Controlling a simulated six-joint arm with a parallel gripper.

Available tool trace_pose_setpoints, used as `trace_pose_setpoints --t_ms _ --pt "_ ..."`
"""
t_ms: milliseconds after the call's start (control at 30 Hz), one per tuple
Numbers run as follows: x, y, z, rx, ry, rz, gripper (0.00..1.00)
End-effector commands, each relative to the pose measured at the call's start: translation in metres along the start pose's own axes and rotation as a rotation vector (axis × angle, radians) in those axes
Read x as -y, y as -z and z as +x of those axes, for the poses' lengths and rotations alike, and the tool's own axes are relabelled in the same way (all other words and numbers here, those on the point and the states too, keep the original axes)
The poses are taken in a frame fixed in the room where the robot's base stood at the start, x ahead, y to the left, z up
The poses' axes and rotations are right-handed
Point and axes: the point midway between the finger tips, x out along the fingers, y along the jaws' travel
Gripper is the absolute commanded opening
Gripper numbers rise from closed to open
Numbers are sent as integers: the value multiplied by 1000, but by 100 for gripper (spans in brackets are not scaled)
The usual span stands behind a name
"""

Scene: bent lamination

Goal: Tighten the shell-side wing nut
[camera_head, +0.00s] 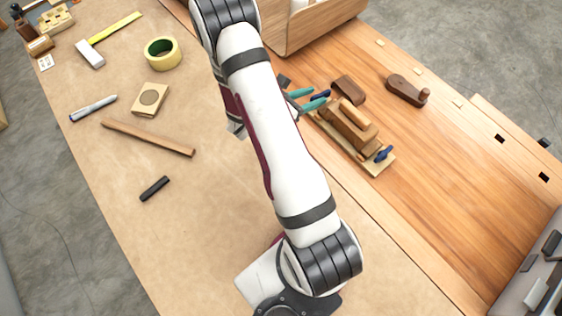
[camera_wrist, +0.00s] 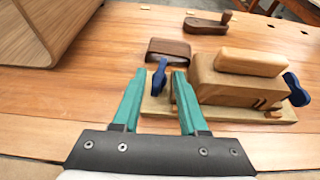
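A wooden bending form (camera_head: 352,124) sits on a pale base board (camera_head: 378,168), with a blue wing nut at each end. One wing nut (camera_wrist: 159,78) is at the left end in the wrist view, near a dark brown curved block (camera_wrist: 168,50). The other wing nut (camera_wrist: 296,90) is at the right end; it also shows in the head view (camera_head: 383,153). My gripper (camera_wrist: 159,76) is open, its teal fingers on either side of the left wing nut in the picture. The right finger looks closer to it. Contact is unclear. No label shows which nut is shell-side.
A wooden box (camera_wrist: 45,30) stands at the left in the wrist view. A brown handled tool (camera_head: 407,90) lies behind the form. The right bench surface is mostly clear.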

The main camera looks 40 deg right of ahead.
Motion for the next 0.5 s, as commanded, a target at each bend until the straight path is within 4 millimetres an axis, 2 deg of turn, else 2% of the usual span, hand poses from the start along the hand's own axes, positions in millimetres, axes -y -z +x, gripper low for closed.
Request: trace_pose_setpoints --t_ms 100,433,500 --pt "-2 0 -34 2 -5 0 42" --pt "-1 0 -126 1 -3 4 42" --pt "14 -18 -129 -21 74 135 42"
